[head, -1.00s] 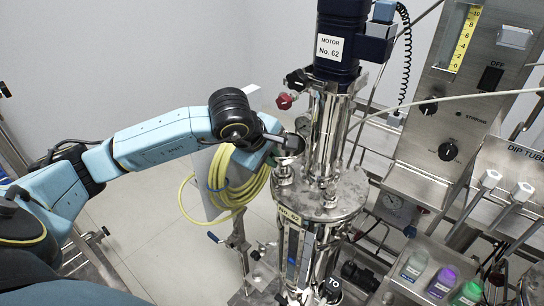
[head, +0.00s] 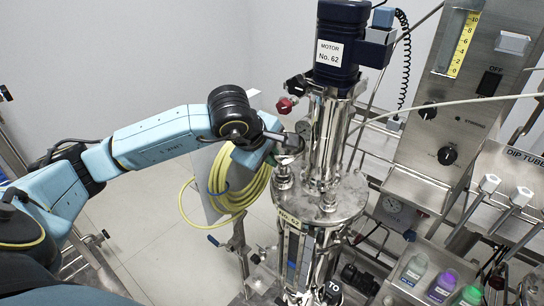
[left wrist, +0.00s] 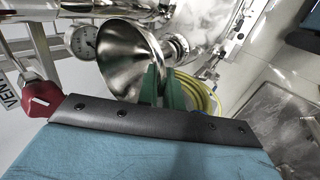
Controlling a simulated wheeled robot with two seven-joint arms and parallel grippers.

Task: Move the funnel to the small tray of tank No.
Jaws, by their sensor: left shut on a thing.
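The shiny steel funnel (left wrist: 128,58) has its wide mouth facing the left wrist camera. It also shows, small, in the head view (head: 292,144), beside the tank's upright steel column. My left gripper (left wrist: 163,88) has green fingers and is shut on the funnel at its side; the arm hides most of the grip in the head view (head: 275,143). I cannot make out which surface is the small tray. My right gripper is not in view.
A yellow hose coil (head: 218,190) hangs left of the tank. Red (head: 284,105) and black valve knobs stand close above the funnel. A control panel (head: 465,115) and a bottle tray (head: 393,290) are at the right.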

